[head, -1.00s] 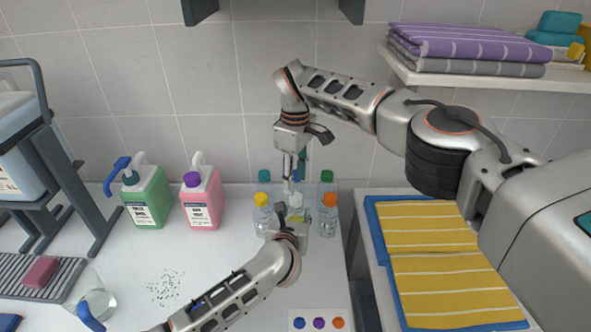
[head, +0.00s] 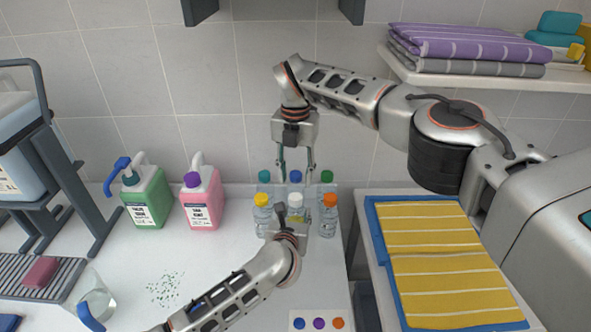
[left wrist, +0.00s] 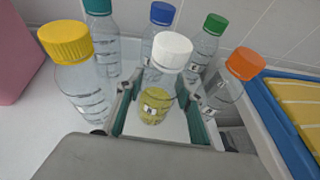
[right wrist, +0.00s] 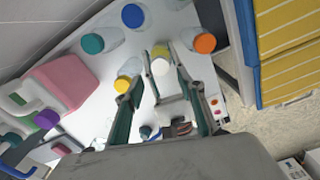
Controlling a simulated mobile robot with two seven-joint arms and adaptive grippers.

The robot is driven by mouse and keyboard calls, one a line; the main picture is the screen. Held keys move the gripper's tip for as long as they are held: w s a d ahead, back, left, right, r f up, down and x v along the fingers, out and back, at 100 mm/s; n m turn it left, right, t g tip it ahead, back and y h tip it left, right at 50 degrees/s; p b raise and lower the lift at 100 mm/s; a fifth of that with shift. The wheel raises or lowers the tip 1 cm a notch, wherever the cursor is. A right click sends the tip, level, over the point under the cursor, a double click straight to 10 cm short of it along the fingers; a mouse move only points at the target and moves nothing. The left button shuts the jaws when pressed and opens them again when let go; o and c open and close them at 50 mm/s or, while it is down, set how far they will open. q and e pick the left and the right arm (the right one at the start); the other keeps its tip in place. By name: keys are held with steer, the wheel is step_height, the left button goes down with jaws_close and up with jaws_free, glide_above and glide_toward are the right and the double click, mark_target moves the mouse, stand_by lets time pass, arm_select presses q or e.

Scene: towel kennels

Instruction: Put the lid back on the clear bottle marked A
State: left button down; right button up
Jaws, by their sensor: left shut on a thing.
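A clear bottle with a white lid (head: 295,200) stands upright in the front row of bottles. The white lid (left wrist: 172,50) sits on its top in the left wrist view. The lower part shows yellow with a dark mark (left wrist: 155,106); I cannot read the letter. My left gripper (head: 297,222) is shut around this bottle's body, below the lid. My right gripper (head: 296,169) is open and empty, above the bottles, its fingers pointing down and apart on either side. The white lid also shows below it in the right wrist view (right wrist: 160,69).
Bottles with yellow (head: 263,199) and orange (head: 330,199) lids flank it closely. Teal (head: 264,176), blue (head: 295,177) and green (head: 326,177) lids stand behind. Green (head: 147,195) and pink (head: 202,198) jugs stand left. Yellow towels (head: 440,260) lie right.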

mark_target(296, 197)
steer(key=n, duration=0.7)
steer(key=shift+r, duration=0.25)
steer(key=n, duration=0.5)
steer(key=shift+r, duration=0.15)
steer(key=n, duration=0.7)
steer(key=shift+r, duration=0.2)
steer(key=n, duration=0.6)
steer(key=shift+r+n, duration=0.15)
steer(key=shift+n, duration=0.25)
steer(key=shift+f, duration=4)
